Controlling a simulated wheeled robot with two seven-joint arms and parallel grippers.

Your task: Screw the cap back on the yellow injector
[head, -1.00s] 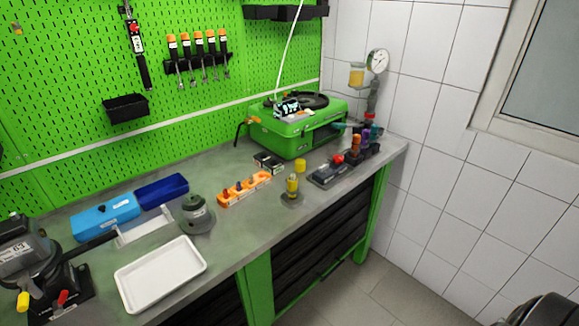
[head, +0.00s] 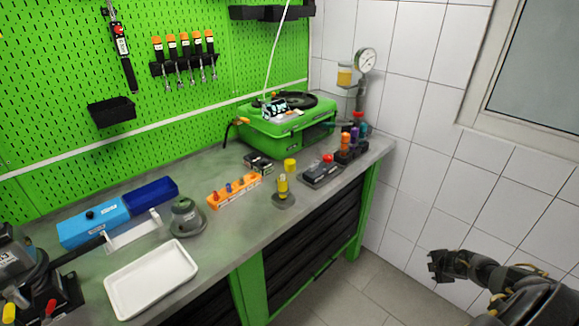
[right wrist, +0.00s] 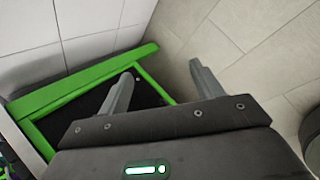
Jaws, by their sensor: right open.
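The yellow injector (head: 283,184) stands upright in a small round grey holder (head: 284,200) near the front edge of the bench. A yellow cap (head: 290,164) sits on the bench just behind it, apart from it. My right gripper (head: 436,266) is off the bench, over the floor at the lower right, well away from both. In the right wrist view its two fingers (right wrist: 160,88) are spread with nothing between them. My left gripper is not in view.
An orange rack (head: 234,191) with small parts lies left of the injector. A black tray (head: 321,174) and a holder with several coloured bottles (head: 351,144) stand to the right. A green tester case (head: 288,130) is behind. A white tray (head: 151,279) lies front left.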

